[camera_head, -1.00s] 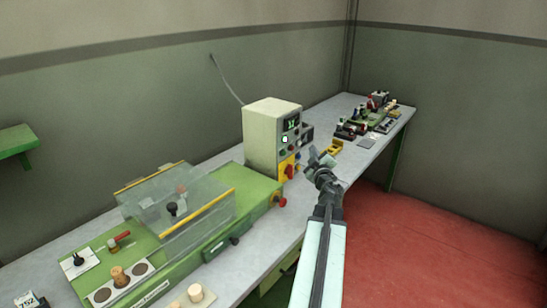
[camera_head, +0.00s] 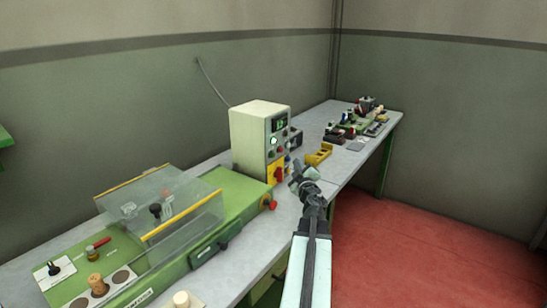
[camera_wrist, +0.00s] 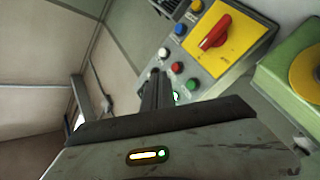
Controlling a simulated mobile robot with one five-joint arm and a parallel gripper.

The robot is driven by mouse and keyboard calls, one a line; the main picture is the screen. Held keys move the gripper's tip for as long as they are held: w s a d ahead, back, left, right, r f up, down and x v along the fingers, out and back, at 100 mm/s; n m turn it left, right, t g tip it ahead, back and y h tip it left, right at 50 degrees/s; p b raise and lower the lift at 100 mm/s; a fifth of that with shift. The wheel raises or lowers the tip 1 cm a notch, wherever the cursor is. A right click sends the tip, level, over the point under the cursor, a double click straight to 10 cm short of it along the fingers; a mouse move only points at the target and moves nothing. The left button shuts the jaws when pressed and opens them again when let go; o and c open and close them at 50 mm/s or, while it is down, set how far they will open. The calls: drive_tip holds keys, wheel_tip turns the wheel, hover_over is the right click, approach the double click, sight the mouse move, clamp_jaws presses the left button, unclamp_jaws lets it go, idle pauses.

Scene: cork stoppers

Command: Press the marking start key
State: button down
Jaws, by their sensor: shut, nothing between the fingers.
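The pale control box (camera_head: 258,135) stands on the bench with keys and a display on its front. A brightly lit whitish-green key (camera_head: 273,141) shows on its face. In the wrist view the grey panel (camera_wrist: 205,70) holds a red key (camera_wrist: 177,67), a green key (camera_wrist: 193,84), a white key (camera_wrist: 163,52) and a blue key (camera_wrist: 181,28). The lit key (camera_wrist: 176,97) is partly hidden behind my fingers. Labels are too small to read. My gripper (camera_head: 294,168) is shut and empty, in front of the box and to its lower right; its fingers (camera_wrist: 155,75) point towards the panel.
A red rotary switch (camera_wrist: 214,32) on a yellow plate sits beside the keys. A green machine (camera_head: 190,240) with a clear guard lies left of the box. A yellow holder (camera_head: 319,154) and several tools lie farther right on the bench (camera_head: 345,171). Red floor is clear at right.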

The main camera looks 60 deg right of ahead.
sight(273, 155)
drive_tip(key=w, duration=0.7)
drive_tip(key=shift+w, duration=0.25)
idle(1.7)
drive_tip(key=shift+w, duration=0.4)
